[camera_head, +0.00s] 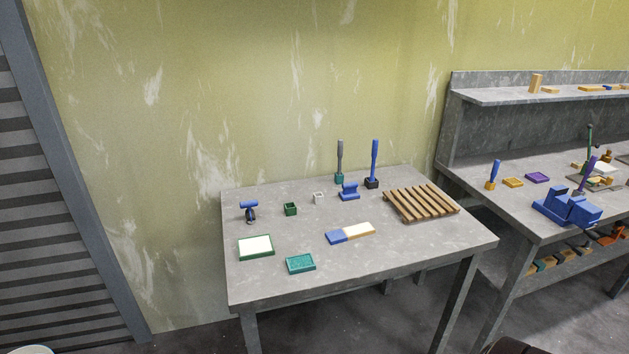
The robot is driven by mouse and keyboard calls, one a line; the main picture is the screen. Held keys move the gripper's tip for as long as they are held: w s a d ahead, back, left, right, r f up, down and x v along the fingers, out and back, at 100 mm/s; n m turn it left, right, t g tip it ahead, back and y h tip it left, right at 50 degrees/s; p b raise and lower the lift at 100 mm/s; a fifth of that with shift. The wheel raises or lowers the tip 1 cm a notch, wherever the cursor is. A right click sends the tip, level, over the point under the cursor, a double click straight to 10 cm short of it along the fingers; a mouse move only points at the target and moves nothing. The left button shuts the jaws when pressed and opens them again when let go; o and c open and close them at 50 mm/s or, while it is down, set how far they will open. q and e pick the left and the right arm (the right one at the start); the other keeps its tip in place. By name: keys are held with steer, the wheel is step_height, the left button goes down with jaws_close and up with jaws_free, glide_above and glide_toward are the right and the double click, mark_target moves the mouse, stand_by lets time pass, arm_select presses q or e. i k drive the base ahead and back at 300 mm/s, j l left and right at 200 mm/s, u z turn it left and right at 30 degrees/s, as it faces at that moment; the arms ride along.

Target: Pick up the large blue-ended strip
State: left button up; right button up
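A flat strip with a blue end (337,237), a white middle and a tan right end lies near the middle of the grey table (400,255). It lies slightly aslant, its blue end to the left. No second strip shows on this table, so I cannot compare sizes. Neither of my grippers is in view, and nothing touches the strip.
A slatted wooden rack (421,204) lies right of the strip, and a teal tray (300,263) and green-rimmed white pad (256,247) left. Upright tools (374,162) stand behind. A cluttered workbench (520,205) adjoins on the right. The table's front right is clear.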

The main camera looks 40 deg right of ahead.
mark_target(364, 228)
steer(key=z, duration=1.6)
steer(key=i+l+u, duration=0.15)
steer(key=u, duration=0.25)
steer(key=i+l+u, duration=0.15)
steer(key=l+u, duration=0.2)
steer(key=i+l+u, duration=0.1)
steer(key=u, duration=0.3)
steer(key=l, duration=0.1)
